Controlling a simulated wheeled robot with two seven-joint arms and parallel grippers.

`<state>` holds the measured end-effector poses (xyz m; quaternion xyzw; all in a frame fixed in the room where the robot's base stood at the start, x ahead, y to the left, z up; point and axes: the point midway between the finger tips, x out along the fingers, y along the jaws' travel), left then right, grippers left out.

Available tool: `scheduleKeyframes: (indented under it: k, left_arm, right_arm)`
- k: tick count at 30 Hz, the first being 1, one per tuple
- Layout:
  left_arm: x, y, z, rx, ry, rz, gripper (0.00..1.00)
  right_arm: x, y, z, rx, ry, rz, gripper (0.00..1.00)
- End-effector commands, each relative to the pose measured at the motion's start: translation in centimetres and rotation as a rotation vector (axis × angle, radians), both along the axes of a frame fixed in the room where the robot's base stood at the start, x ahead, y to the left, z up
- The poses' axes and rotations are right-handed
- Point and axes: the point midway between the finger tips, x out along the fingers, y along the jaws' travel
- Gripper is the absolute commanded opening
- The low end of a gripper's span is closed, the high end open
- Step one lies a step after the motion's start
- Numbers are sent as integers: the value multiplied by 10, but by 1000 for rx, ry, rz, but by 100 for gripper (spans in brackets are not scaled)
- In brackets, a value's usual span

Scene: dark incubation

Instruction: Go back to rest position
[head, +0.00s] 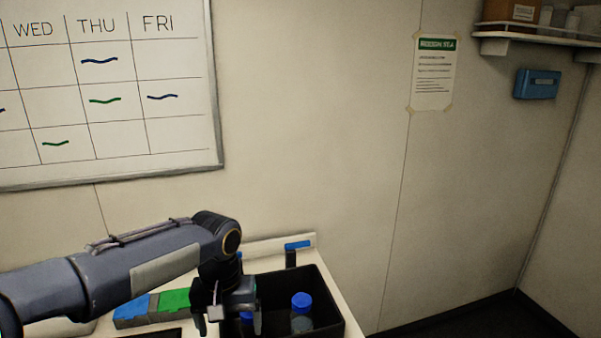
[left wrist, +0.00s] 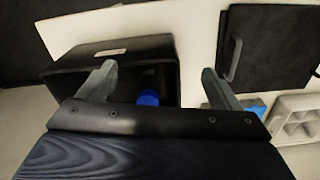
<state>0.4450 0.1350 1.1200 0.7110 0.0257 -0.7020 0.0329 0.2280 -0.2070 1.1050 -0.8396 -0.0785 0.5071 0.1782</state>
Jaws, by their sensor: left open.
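My left gripper (head: 228,322) hangs at the end of my left arm, over the left part of a black bin (head: 328,302) on the white bench. In the left wrist view its two fingers (left wrist: 155,88) are spread apart with nothing between the tips. A blue-capped bottle (head: 301,313) stands in the bin. One blue cap (left wrist: 148,98) shows beyond the fingers in the left wrist view. My right gripper is not in view.
A blue block (head: 132,312) and a green block (head: 174,300) lie left of the bin. A dark lidded panel (left wrist: 270,48) and a white compartment tray (left wrist: 295,118) show in the left wrist view. The wall stands close behind the bench; a whiteboard (head: 110,85) hangs on it.

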Motion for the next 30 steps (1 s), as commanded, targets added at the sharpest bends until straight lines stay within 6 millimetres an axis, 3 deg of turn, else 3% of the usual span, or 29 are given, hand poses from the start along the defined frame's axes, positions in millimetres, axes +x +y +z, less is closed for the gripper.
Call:
scheduleKeyframes:
  k: [11, 17, 20, 24, 30]
  left_arm:
    - [-32, 27, -4, -65, -51, 2, 86]
    - [-67, 49, -12, -126, -106, 6, 86]
    - [-92, 60, -21, -164, -150, 12, 86]
    - [-140, 75, -48, -234, -245, 28, 86]
    - [-195, 76, -91, -311, -399, 53, 86]
  right_arm:
    - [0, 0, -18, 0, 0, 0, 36]
    - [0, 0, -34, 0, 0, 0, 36]
    - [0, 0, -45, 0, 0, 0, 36]
    - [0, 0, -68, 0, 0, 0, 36]
    - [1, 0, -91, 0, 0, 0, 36]
